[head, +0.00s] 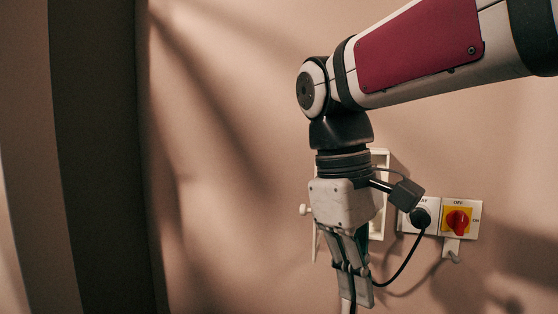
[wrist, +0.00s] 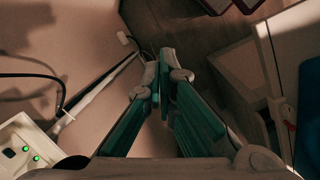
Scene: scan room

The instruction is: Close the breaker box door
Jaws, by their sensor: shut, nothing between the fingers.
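The white breaker box (head: 381,158) is on the wall, largely hidden behind my gripper (head: 357,298). A small white knob (head: 305,209) sticks out left of my gripper, above a thin pale strip (head: 315,245) that looks like the door seen nearly edge-on, standing open. My gripper points down in front of the box, its fingers shut and empty. In the wrist view the fingers (wrist: 160,72) lie together, and a white housing with green lights (wrist: 22,151) is at lower left. Contact between fingers and door cannot be told.
A grey socket with a black plug (head: 420,217) and a red rotary switch on a yellow plate (head: 457,220) are right of the box. A black cable (head: 405,262) hangs from the plug beside my fingers. Wall left of the box is bare. Furniture (wrist: 245,72) stands right in the wrist view.

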